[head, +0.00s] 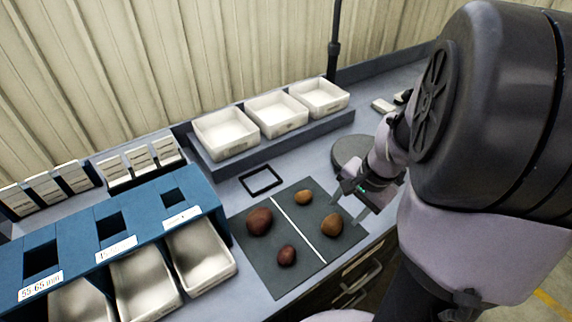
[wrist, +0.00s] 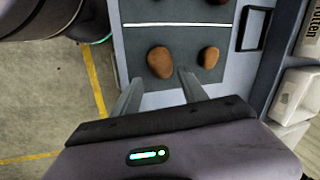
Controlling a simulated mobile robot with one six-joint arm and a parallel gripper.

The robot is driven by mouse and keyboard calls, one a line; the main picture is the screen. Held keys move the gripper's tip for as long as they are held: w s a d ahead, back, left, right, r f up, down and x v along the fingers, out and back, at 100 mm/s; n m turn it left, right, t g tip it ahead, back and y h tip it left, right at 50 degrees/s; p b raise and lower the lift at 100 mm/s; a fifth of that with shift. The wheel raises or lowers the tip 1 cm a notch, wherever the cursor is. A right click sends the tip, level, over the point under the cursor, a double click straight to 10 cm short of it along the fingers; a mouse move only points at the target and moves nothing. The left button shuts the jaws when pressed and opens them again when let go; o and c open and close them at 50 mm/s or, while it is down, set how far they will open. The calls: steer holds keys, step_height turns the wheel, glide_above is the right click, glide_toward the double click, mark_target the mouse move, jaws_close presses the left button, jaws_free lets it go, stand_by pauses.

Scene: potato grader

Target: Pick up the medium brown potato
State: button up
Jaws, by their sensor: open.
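Two brown potatoes lie on the right half of a dark mat (head: 262,268). The bigger brown one (head: 332,224), which fits the medium brown potato, is near the right edge; it also shows in the wrist view (wrist: 160,62). The smaller brown one (head: 304,198) lies behind it and shows at right in the wrist view (wrist: 208,57). My gripper (head: 347,205) is open and empty above the mat's right edge. In the wrist view its fingertips (wrist: 158,77) appear just short of the bigger brown potato, not around it.
A big dark red potato (head: 259,221) and a small red one (head: 287,256) lie left of the mat's white line. A black frame (head: 262,180) lies behind. White trays (head: 226,133) stand at the back. A blue sizing box (head: 75,245) stands left. A round grey disc (head: 350,150) is near my arm.

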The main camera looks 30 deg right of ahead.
mark_target(335, 222)
steer(key=x, duration=0.3)
steer(key=shift+b, duration=0.4)
steer(key=b+x, duration=0.1)
steer(key=x, duration=0.1)
steer(key=b+x, duration=0.2)
steer(key=x, duration=0.1)
steer(key=shift+a+f, duration=0.3)
steer(key=shift+a, duration=0.1)
steer(key=shift+s+r, duration=0.1)
steer(key=shift+r, duration=0.05)
steer(key=c, duration=1.1)
